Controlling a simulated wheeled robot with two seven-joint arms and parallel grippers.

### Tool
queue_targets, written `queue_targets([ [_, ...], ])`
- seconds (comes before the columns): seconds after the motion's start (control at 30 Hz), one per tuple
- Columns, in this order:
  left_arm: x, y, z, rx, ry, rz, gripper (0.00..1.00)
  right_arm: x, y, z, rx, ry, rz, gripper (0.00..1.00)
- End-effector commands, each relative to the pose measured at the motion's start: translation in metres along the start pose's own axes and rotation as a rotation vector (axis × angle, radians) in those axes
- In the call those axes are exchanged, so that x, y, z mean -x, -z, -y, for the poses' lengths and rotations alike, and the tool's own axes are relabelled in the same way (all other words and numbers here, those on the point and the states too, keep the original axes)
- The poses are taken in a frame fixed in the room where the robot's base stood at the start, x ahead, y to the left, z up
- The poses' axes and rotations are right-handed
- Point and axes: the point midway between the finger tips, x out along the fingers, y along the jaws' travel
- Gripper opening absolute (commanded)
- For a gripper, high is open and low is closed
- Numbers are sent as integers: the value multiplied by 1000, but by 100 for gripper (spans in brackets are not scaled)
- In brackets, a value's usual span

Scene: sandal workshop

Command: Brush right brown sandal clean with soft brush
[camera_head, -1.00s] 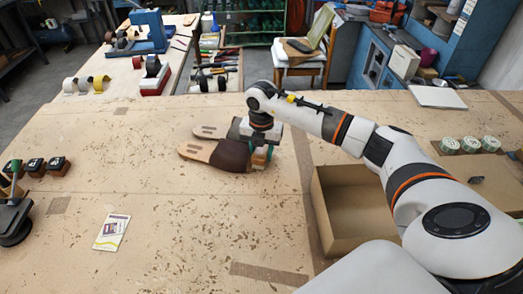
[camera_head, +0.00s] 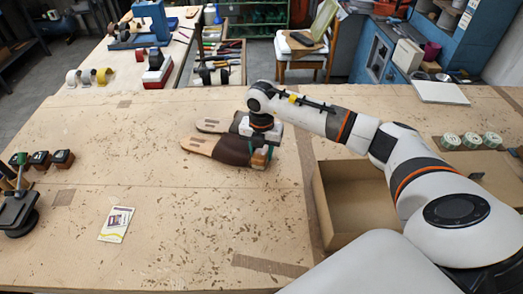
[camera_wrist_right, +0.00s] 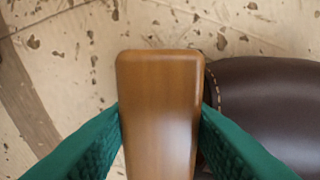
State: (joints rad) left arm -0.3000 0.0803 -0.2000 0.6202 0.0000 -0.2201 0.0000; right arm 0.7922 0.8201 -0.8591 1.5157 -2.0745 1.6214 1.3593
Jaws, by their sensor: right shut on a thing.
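The right brown sandal (camera_head: 234,151) lies on the workbench, pale sole end to the left and dark brown upper toward my right gripper. In the right wrist view its brown leather upper (camera_wrist_right: 270,105) with a stitched edge fills the right side. My right gripper (camera_wrist_right: 160,125), with green fingers, is shut on a brown wooden block (camera_wrist_right: 160,85), apparently the soft brush. In the head view the gripper (camera_head: 262,153) is at the right end of the sandal. The bristles are hidden, so I cannot tell whether they touch the leather. My left gripper is not in view.
A second sandal (camera_head: 211,126) lies just behind, partly hidden by my wrist. An open cardboard box (camera_head: 326,212) is to the right. A printed card (camera_head: 115,224), several small dark blocks (camera_head: 62,158) and a dark stand (camera_head: 17,212) are at the left. The bench's middle front is clear.

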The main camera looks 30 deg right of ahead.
Motion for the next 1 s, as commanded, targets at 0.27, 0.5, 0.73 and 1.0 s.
queue_targets([
  [0.27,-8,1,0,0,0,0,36,-2,12,0,-2,0,-1,16],
  [0.5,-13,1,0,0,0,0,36,-1,23,0,-2,0,0,16],
  [0.73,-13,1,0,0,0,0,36,0,26,0,-1,-1,0,16],
  [1.0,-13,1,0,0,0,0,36,0,25,0,0,-1,0,16],
])
